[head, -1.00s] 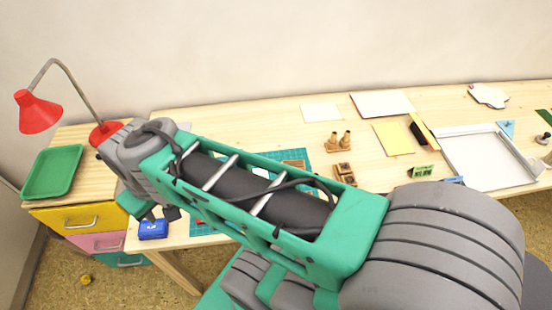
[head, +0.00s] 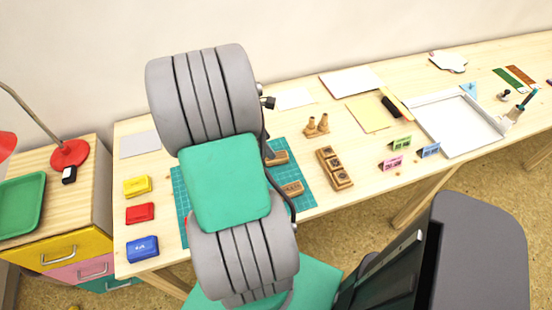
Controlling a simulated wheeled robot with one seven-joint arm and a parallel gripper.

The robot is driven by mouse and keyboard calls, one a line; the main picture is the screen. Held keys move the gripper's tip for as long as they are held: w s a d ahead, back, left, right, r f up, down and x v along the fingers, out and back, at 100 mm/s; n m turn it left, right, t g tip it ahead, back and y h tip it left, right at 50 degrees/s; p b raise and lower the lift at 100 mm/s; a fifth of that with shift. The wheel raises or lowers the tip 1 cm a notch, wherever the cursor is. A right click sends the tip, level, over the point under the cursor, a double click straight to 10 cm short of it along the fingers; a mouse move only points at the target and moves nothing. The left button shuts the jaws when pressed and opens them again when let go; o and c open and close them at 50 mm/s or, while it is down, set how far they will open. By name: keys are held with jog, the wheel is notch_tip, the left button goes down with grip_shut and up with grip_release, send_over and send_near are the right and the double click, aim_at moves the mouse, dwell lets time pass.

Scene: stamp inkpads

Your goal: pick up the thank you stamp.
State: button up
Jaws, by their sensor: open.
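I cannot tell which stamp is the thank you stamp, as any lettering is too small to read. A wooden holder (head: 333,168) with several small blocks sits to the right of the mat. Two wooden pieces with upright handles (head: 317,125) stand behind it. My arm rises across the middle of the head view and covers much of the mat. My gripper does not show; the arm may hide it.
Yellow (head: 137,186), red (head: 140,212) and blue (head: 142,248) inkpads line the table's left end. A white tray (head: 459,143) lies farther right. A drawer cabinet (head: 62,250) stands left.

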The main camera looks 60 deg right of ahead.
aim_at(276, 159)
jog(key=x, duration=0.6)
jog(key=shift+s+a+f, duration=0.2)
jog(key=shift+f, duration=0.2)
grip_shut()
